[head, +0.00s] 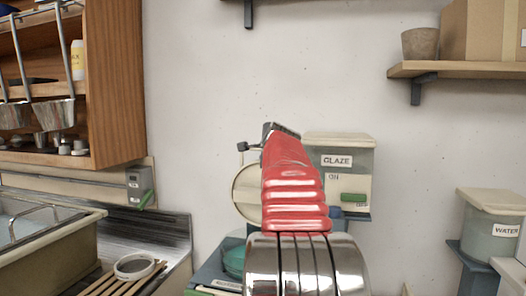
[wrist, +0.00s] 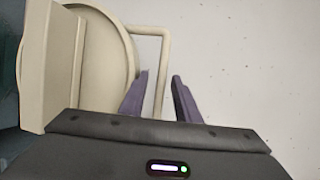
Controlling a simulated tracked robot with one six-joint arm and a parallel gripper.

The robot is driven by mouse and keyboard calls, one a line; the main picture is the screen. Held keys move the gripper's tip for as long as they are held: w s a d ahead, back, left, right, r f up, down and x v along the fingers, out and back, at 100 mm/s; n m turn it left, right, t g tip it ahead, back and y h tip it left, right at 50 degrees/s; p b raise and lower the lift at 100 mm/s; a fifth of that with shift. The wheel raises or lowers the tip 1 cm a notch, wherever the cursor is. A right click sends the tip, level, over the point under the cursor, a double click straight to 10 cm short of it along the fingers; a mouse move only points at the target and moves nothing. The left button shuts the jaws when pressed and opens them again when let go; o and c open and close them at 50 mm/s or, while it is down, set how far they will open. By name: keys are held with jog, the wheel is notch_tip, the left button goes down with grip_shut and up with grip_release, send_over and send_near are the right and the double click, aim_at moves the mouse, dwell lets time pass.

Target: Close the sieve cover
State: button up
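The sieve cover (wrist: 103,50) is a cream round disc. In the wrist view it stands at the left, with a cream loop handle (wrist: 163,65) on its right side. In the head view the disc (head: 246,195) shows left of the GLAZE unit (head: 352,160), partly hidden behind my red arm. My gripper (wrist: 160,95) is open, with its two dark fingers apart. The handle's upright bar shows between the fingers with space on both sides. I cannot tell how deep the bar sits between them. My arm hides the fingers in the head view.
A WATER bucket (head: 490,225) stands at the right below a wall shelf (head: 460,69). At the left are a sink (head: 45,250), a slatted rack (head: 120,282) with a white ring on it, and a wooden cabinet (head: 115,85). The wall right of the handle is bare.

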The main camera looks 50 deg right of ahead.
jog(key=shift+w+d+f, duration=0.1)
jog(key=shift+w+d, duration=0.15)
jog(key=c, duration=0.7)
grip_shut()
jog(key=shift+f, duration=0.1)
jog(key=shift+a, duration=0.2)
jog(key=shift+d, duration=0.1)
